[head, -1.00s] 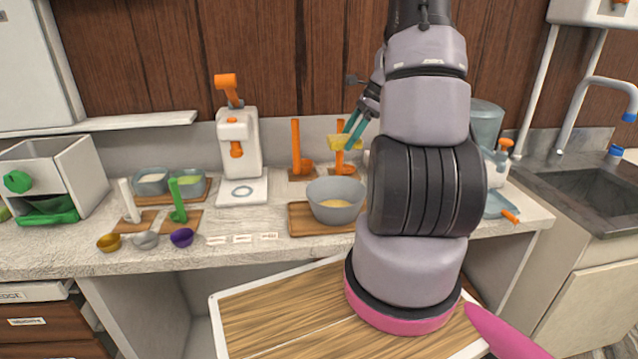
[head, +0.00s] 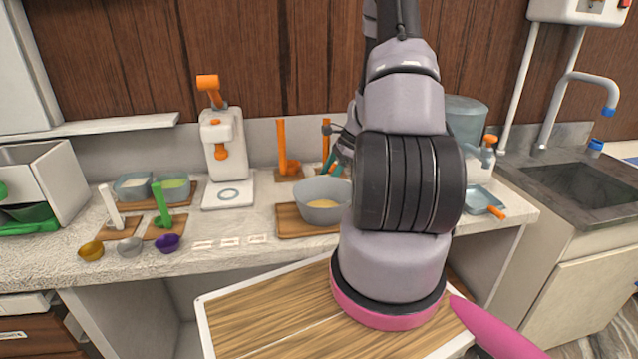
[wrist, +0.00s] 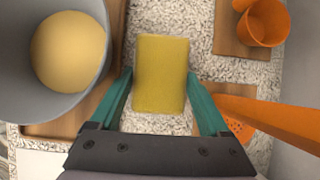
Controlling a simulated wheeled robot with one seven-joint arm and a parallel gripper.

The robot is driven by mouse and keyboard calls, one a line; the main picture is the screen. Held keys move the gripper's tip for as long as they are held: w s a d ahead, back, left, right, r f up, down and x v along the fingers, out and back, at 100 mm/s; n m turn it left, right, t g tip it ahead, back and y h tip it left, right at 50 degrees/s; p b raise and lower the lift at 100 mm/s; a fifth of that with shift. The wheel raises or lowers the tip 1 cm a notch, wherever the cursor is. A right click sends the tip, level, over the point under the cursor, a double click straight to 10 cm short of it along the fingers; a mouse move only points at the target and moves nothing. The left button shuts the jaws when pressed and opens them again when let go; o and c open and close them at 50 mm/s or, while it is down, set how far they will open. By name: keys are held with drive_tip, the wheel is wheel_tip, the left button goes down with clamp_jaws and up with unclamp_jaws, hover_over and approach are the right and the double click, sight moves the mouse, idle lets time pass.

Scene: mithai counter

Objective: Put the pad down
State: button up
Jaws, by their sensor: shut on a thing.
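The yellow pad (wrist: 161,92) shows in the wrist view as a flat rectangular block. It sits between the teal fingers of my gripper (wrist: 160,77), which is shut on it. The pad is over a strip of speckled counter (wrist: 200,22), between a grey bowl and wooden boards; I cannot tell whether it touches the counter. In the head view my gripper (head: 334,166) is low behind the grey bowl (head: 322,214), partly covered by my arm. The pad is hidden there.
The bowl holds yellow contents and stands on a wooden tray (head: 288,224), close left of the pad in the wrist view. An orange cup (wrist: 262,24) and an orange-handled tool (wrist: 270,115) on boards are close on the right. My arm hides part of the counter.

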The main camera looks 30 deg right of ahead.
drive_tip(key=shift+w+a+f, duration=0.15)
drive_tip(key=shift+a+f, duration=0.05)
drive_tip(key=shift+a, duration=0.4)
drive_tip(key=shift+w+a+f, duration=0.1)
drive_tip(key=shift+a+f, duration=0.05)
drive_tip(key=shift+a, duration=0.4)
drive_tip(key=shift+f, duration=0.25)
drive_tip(key=shift+d, duration=0.1)
drive_tip(key=o, duration=1.2)
drive_tip(key=shift+f, duration=0.15)
drive_tip(key=shift+c, duration=0.2)
